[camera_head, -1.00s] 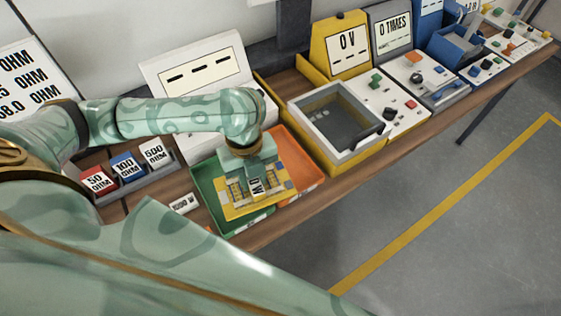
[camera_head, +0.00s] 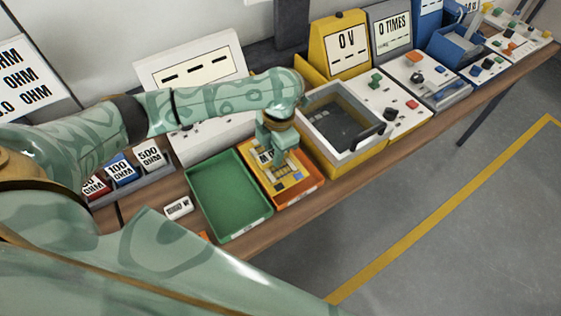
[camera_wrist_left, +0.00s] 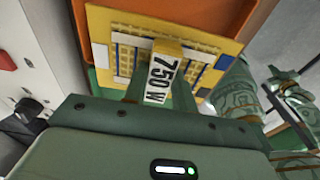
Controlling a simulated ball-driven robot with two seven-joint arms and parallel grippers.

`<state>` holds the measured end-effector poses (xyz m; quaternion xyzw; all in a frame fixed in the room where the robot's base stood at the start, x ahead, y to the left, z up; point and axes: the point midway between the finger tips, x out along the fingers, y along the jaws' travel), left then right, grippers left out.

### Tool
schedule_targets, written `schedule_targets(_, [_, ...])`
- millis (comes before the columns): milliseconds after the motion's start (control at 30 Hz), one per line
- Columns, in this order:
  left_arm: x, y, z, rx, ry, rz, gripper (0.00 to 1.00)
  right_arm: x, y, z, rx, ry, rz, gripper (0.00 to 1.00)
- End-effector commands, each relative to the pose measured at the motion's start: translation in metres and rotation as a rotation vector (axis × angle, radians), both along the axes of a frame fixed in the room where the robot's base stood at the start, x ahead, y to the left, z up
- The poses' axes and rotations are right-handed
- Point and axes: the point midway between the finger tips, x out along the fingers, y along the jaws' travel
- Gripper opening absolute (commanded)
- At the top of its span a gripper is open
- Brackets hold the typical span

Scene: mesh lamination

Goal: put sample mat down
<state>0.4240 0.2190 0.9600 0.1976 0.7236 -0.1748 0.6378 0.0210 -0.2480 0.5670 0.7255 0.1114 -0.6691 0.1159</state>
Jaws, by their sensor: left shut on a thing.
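My right gripper is not in view.
An empty green tray (camera_head: 228,197) stands left of the orange tray. A yellow-framed basin (camera_head: 345,120) stands close on the right. Resistor blocks (camera_head: 122,168) and a small white label block (camera_head: 178,208) are at the left. The bench front edge is close to the trays.

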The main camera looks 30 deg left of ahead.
Motion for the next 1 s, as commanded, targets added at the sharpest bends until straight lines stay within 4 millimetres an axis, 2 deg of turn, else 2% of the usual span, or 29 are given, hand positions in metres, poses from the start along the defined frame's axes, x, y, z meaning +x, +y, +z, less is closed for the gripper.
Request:
schedule_targets(33, [0.008,-0.001,-0.015,-0.001,0.001,0.002,0.00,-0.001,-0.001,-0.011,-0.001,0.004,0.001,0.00])
schedule_targets(167, [0.020,-0.002,-0.026,-0.001,-0.002,0.002,0.00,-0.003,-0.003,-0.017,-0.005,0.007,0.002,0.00])
schedule_targets(333, [0.029,-0.003,-0.035,-0.002,-0.002,0.003,0.00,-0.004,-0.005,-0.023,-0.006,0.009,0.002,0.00])
schedule_targets(500, [0.028,-0.002,-0.063,0.000,-0.001,0.002,0.00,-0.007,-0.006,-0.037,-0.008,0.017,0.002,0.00])
schedule_targets(867, [0.028,-0.002,-0.065,0.000,-0.003,0.003,0.00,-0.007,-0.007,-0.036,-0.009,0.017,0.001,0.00])
schedule_targets(900, [0.028,-0.002,-0.066,0.000,-0.003,0.003,0.29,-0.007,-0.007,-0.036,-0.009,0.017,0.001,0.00])
schedule_targets(967, [0.028,-0.002,-0.066,0.000,-0.003,0.002,0.46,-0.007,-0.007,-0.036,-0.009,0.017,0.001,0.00])
schedule_targets(1000, [0.028,-0.002,-0.066,0.000,-0.003,0.003,0.48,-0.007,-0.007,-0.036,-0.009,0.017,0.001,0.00])
